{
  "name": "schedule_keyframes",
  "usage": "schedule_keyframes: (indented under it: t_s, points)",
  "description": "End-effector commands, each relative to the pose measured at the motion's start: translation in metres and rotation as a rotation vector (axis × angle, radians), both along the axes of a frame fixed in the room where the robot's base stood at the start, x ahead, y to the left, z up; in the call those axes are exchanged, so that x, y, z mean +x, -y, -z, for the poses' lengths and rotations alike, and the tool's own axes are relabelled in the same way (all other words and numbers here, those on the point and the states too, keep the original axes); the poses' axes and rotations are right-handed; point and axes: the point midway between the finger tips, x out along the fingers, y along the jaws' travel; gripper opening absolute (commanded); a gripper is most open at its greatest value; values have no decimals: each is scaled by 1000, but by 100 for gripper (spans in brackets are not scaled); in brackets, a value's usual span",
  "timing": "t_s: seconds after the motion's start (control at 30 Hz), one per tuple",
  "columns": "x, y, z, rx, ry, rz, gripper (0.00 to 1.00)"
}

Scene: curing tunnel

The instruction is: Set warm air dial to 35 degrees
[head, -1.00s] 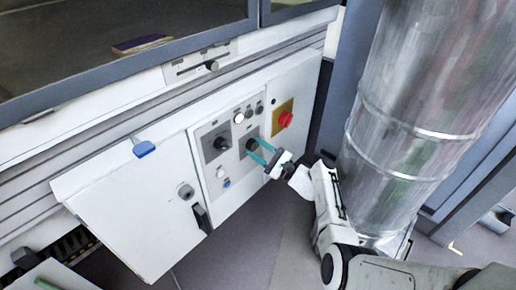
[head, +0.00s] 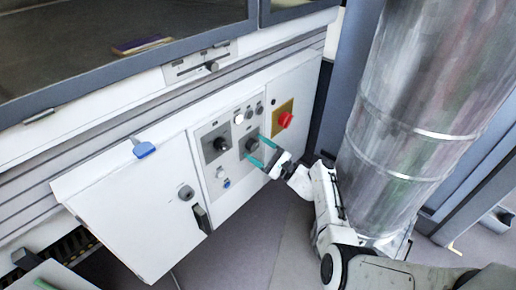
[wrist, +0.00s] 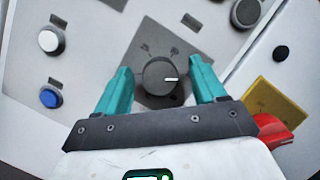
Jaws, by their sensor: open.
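White (wrist: 48,40) and blue (wrist: 49,98) buttons are at left. A large metal duct (head: 405,110) stands right of my arm.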

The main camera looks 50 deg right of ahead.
Motion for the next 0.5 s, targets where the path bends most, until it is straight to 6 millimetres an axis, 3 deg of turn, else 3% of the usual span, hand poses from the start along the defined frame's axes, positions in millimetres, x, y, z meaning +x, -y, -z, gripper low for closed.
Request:
schedule_keyframes:
  t_s: [0.17, 0.33, 0.5]
  points:
    - [0, -1, -12, -2, 1, -1, 70]
    - [-2, -4, -44, -4, 4, -3, 70]
    - [-25, -10, -68, -5, 1, -2, 70]
